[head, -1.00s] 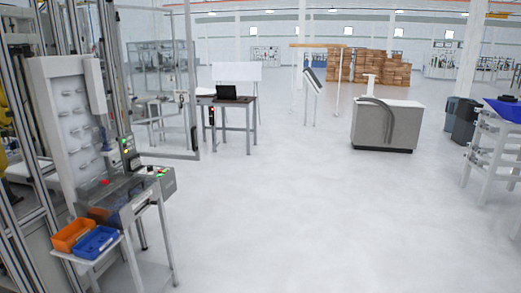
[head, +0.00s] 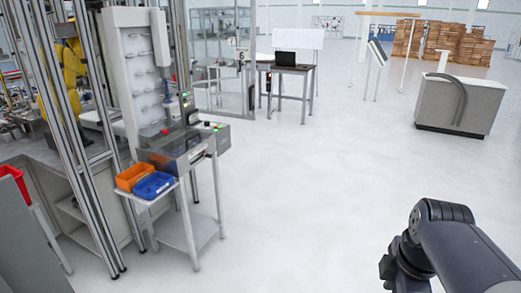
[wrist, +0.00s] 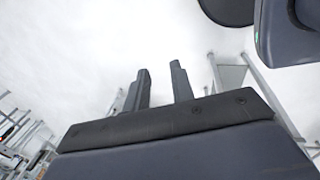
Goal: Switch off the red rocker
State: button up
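I cannot make out a red rocker for certain. A workstation (head: 180,148) at the left of the head view carries a grey control box (head: 222,137) with small red and green spots on top. A small red spot (head: 165,131) also shows on the station, but these are too small to identify. My gripper (wrist: 159,67) shows in the wrist view with its two dark fingers apart and nothing between them. In the head view only my dark arm shows at the lower right, far from the workstation; the gripper is not seen there.
An orange bin (head: 132,176) and a blue bin (head: 153,186) sit on a small stand before the workstation. A grey counter (head: 458,104) stands back right. The middle floor (head: 310,190) is clear.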

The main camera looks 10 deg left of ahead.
jog(key=w+n, duration=0.1)
jog(key=w+f+n+b, duration=0.1)
jog(key=n, duration=0.1)
jog(key=w+f+n, duration=0.1)
jog(key=w+n, duration=0.1)
jog(key=shift+f+g+b, duration=0.15)
jog(key=shift+g+b, duration=0.25)
jog(key=c, duration=0.4)
jog(key=shift+w+f+n, duration=0.25)
jog(key=shift+w+n, duration=0.35)
jog(key=shift+n, duration=0.7)
grip_shut()
jog(key=shift+w, duration=0.1)
